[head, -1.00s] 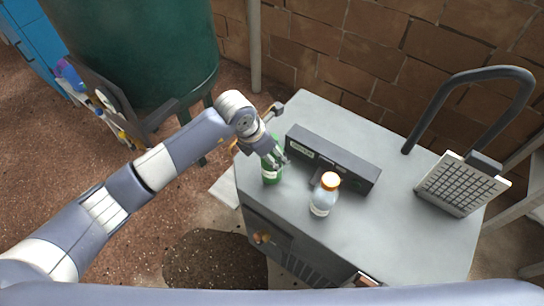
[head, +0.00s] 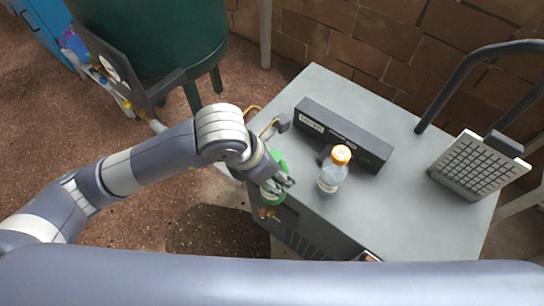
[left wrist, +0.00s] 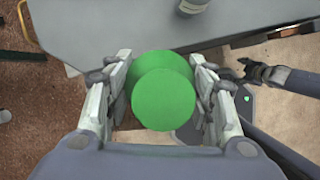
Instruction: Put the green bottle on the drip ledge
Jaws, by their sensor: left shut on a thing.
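The green bottle (head: 268,193) is in my left gripper (head: 290,182), just beyond the near-left edge of the grey cabinet top (head: 370,225). In the left wrist view the bottle's round green top (left wrist: 163,100) sits between the two fingers of the left gripper (left wrist: 163,85), which are shut on it. The bottle's lower part is hidden there. My right gripper (left wrist: 258,72) shows small and dark at the right of the left wrist view; its finger opening is unclear. I cannot make out for sure which part is the drip ledge.
A clear bottle with an orange cap (head: 334,170) stands on the cabinet, close in front of a long dark labelled box (head: 345,137). A white gridded panel (head: 478,165) and a dark curved handle (head: 470,60) are at the right. The cabinet's front-right top is clear.

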